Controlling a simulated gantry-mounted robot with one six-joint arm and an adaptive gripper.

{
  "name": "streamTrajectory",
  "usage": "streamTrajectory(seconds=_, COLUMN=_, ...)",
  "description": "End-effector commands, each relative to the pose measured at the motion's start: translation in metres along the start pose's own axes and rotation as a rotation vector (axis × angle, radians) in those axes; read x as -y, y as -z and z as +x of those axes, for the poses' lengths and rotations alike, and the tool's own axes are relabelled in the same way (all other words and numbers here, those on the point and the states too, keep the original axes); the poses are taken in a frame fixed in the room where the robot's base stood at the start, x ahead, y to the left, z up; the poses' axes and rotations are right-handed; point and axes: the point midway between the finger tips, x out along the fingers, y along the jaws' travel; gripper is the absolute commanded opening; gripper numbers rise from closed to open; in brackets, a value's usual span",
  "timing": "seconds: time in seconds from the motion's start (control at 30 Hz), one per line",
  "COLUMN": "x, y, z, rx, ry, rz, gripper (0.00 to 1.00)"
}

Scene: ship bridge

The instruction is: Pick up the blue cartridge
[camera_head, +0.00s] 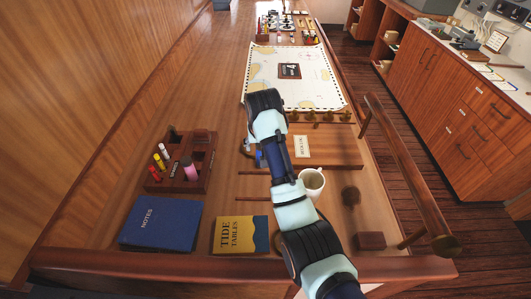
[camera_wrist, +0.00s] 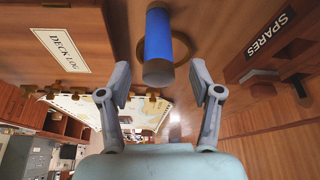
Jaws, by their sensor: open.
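In the head view my arm hides most of the gripper and the area around the cartridge.
A wooden rack (camera_head: 200,180) marked SPARES holds several coloured cartridges at the left. A wooden DECK LOG box (camera_head: 335,152) and a white mug (camera_head: 313,180) are at the right. A blue NOTES binder (camera_head: 160,224) and yellow TIDE TABLES book (camera_head: 232,235) lie in front. A chart (camera_head: 318,75) lies behind.

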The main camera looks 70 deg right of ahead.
Motion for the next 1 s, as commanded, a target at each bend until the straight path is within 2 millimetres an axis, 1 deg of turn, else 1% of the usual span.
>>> streamTrajectory(seconds=0.17, x=0.000, y=0.000, z=0.009, rx=0.002, ry=0.000, rz=-0.001, gripper=0.64)
streamTrajectory(seconds=0.27, x=-0.001, y=-0.001, z=0.023, rx=0.004, ry=0.000, rz=-0.001, gripper=0.64)
streamTrajectory(seconds=0.4, x=-0.001, y=-0.003, z=0.049, rx=0.003, ry=0.000, rz=-0.002, gripper=0.64)
streamTrajectory(seconds=0.43, x=-0.001, y=-0.002, z=0.052, rx=0.001, ry=0.000, rz=-0.002, gripper=0.64)
streamTrajectory(seconds=0.5, x=-0.001, y=-0.003, z=0.056, rx=0.000, ry=0.001, rz=-0.002, gripper=0.64)
streamTrajectory(seconds=0.67, x=-0.001, y=-0.003, z=0.057, rx=-0.002, ry=0.001, rz=-0.002, gripper=0.64)
streamTrajectory(seconds=0.7, x=-0.001, y=-0.003, z=0.057, rx=-0.002, ry=0.001, rz=-0.002, gripper=0.62)
streamTrajectory(seconds=0.87, x=-0.001, y=-0.003, z=0.057, rx=-0.001, ry=0.001, rz=-0.002, gripper=0.36)
streamTrajectory(seconds=1.0, x=-0.001, y=-0.003, z=0.057, rx=-0.001, ry=0.001, rz=-0.002, gripper=0.12)
